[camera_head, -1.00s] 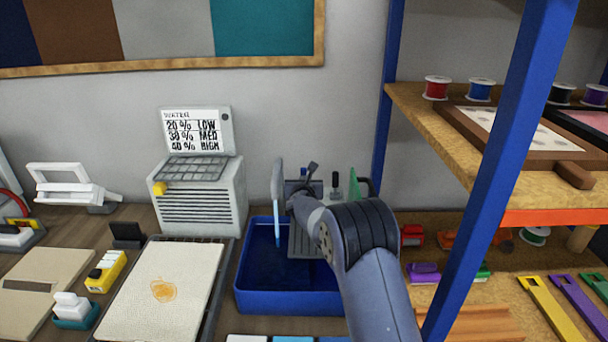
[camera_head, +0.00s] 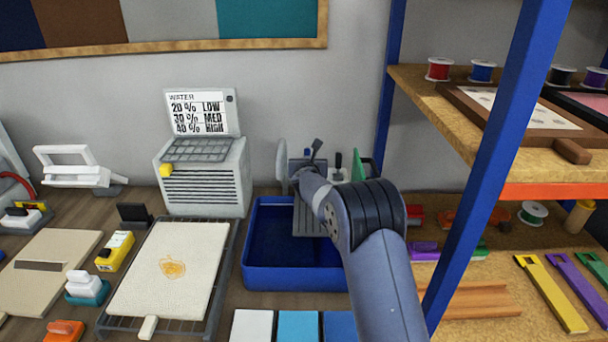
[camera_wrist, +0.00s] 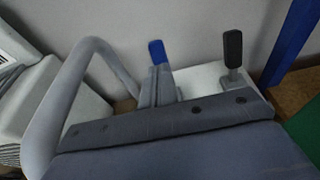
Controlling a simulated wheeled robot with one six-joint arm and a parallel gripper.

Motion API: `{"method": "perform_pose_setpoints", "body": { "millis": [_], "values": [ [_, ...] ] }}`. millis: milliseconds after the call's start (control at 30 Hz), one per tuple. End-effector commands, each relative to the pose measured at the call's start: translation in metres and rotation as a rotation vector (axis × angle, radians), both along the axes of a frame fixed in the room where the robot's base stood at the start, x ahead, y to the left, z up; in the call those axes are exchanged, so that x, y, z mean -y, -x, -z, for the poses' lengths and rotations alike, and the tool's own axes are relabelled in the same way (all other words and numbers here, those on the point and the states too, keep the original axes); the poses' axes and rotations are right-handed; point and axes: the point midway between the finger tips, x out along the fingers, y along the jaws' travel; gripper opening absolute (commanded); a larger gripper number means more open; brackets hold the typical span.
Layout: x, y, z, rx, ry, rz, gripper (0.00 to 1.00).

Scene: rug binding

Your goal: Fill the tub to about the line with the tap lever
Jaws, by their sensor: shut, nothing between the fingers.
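The blue tub (camera_head: 290,278) sits on the bench below the pale tap spout (camera_head: 283,165). Its inside is dark blue; I cannot make out a water level or the line, and no stream shows under the spout. The curved grey spout (camera_wrist: 60,105) is at the left of the wrist view. Behind it stand a blue-tipped lever (camera_wrist: 158,55) and a black-knobbed lever (camera_wrist: 232,50). My gripper (camera_head: 303,182) is shut and empty at the tap, over the tub's back edge.
A sign (camera_head: 202,112) reads WATER, 20% LOW, 30% MED, 40% HIGH, above a vented grey box (camera_head: 205,180). A blue shelf post (camera_head: 490,150) stands close to the right of my arm. A cream board on a rack (camera_head: 165,285) lies left of the tub.

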Motion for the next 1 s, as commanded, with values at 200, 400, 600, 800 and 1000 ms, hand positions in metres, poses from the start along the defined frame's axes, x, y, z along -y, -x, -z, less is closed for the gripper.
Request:
{"method": "perform_pose_setpoints", "body": {
  "millis": [200, 400, 600, 800, 1000],
  "values": [
    [0.004, 0.018, -0.007, 0.001, 0.0, 0.0, 0.0],
    [0.004, 0.042, -0.016, 0.002, 0.0, 0.0, 0.0],
    [0.004, 0.07, -0.026, 0.001, -0.002, 0.0, 0.0],
    [0.004, 0.089, -0.034, 0.001, -0.001, 0.0, 0.0],
    [0.004, 0.096, -0.037, 0.0, 0.0, 0.001, 0.0]
  ]
}}
